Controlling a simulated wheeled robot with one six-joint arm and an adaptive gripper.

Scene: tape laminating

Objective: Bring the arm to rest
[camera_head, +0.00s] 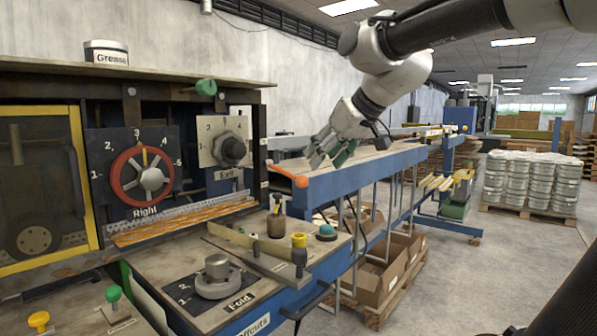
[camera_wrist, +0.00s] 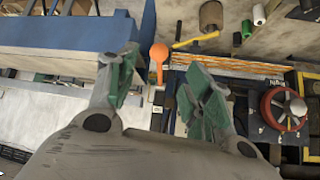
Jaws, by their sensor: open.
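My gripper (camera_head: 326,150) hangs from my arm above the near end of the blue-sided conveyor table (camera_head: 350,183), its fingers pointing down and to the left. In the wrist view its two green-padded fingers (camera_wrist: 160,88) are spread apart with nothing held between them. An orange round-ended handle (camera_head: 301,181) sits at the table's corner, just below and left of the fingers. In the wrist view this orange handle (camera_wrist: 158,55) shows beyond the gap between the fingers, apart from them.
A machine panel at the left has a red dial wheel (camera_head: 141,176) and an Exit knob (camera_head: 233,149). A Fold knob (camera_head: 217,268) sits on the front bench. Cardboard boxes (camera_head: 378,283) lie under the table.

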